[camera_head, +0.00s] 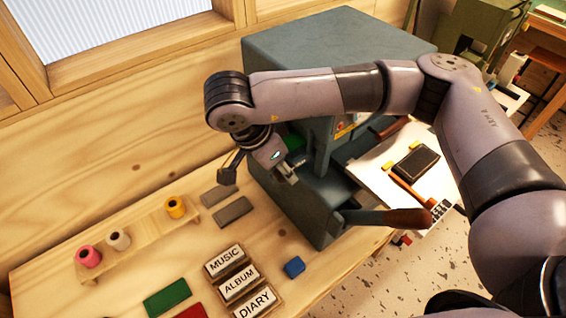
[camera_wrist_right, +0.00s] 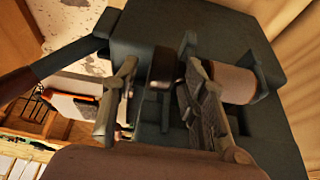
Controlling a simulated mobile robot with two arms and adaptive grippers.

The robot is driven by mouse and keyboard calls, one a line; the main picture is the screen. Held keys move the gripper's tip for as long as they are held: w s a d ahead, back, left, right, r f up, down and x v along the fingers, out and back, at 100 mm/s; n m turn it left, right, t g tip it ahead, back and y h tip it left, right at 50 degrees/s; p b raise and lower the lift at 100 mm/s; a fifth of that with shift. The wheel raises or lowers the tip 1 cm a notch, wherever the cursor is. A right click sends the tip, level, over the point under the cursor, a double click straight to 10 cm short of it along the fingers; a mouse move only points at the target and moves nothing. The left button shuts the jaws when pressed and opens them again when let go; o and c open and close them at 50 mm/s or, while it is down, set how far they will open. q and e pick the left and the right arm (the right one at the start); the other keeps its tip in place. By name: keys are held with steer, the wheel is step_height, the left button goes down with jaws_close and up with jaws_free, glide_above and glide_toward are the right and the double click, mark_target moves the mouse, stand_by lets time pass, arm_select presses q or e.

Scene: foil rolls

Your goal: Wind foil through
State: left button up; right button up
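The dark grey-green press (camera_head: 330,45) stands on the wooden bench. My right gripper (camera_head: 258,182) hangs at its left front, fingers spread, with nothing seen between them in the head view. In the right wrist view the fingers of my right gripper (camera_wrist_right: 155,98) are apart, and a dark upright part (camera_wrist_right: 162,70) of the press shows between or behind them; contact cannot be told. A brownish roll (camera_wrist_right: 232,82) sits in a bracket on the press. Pink (camera_head: 89,256), white (camera_head: 120,240) and yellow (camera_head: 175,207) foil rolls stand on a wooden rack. My left gripper is out of view.
The press lever with a brown handle (camera_head: 405,217) sticks out to the right. Labelled blocks MUSIC (camera_head: 225,261), ALBUM (camera_head: 239,283) and DIARY (camera_head: 256,303), a blue cube (camera_head: 294,267), grey bars (camera_head: 233,211) and a green block (camera_head: 167,298) lie on the bench.

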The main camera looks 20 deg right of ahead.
steer(key=shift+x, duration=0.9)
jaws_close()
